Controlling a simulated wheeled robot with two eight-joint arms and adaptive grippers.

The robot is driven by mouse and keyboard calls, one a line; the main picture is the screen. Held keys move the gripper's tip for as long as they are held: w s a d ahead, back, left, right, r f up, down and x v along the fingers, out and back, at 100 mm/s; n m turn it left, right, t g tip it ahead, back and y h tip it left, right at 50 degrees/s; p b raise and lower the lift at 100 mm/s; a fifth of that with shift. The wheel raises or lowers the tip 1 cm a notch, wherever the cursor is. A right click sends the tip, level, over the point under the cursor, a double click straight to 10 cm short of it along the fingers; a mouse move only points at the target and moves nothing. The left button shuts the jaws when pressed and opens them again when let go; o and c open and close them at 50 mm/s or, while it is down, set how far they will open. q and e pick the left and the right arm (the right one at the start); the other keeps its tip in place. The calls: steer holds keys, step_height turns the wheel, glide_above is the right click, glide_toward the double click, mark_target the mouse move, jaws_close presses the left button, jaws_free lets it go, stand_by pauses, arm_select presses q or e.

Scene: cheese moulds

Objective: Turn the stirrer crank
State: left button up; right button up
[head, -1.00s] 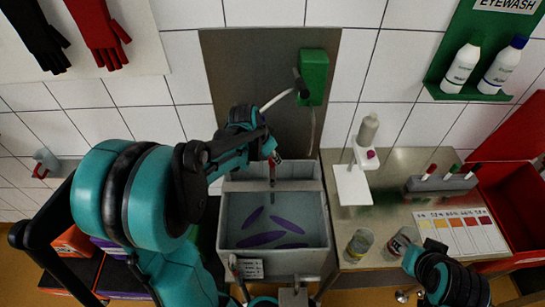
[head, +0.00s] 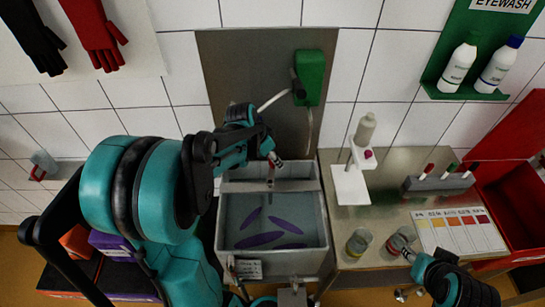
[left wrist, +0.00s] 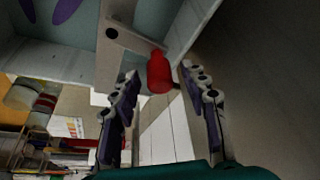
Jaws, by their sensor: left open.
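The stirrer crank shows in the left wrist view as a grey flat arm (left wrist: 127,42) ending in a red knob (left wrist: 158,72). My left gripper (left wrist: 163,88) is open, with one finger on each side of the picture and the knob just ahead between them. I see no contact with the knob. In the head view my left gripper (head: 272,157) is over the back edge of the grey tub (head: 322,225), and its fingers are too small to read. The tub holds liquid with purple shapes. My right gripper (head: 408,254) is beside a small jar (head: 400,240); its fingers are unclear.
A green box (head: 309,76) with a hose is on the wall behind the tub. A white stand (head: 351,186), another jar (head: 359,242), a colour chart (head: 462,232) and a marker rack (head: 440,184) occupy the steel table right of the tub.

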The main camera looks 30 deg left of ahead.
arm_select(q)
steer(key=v, duration=1.2)
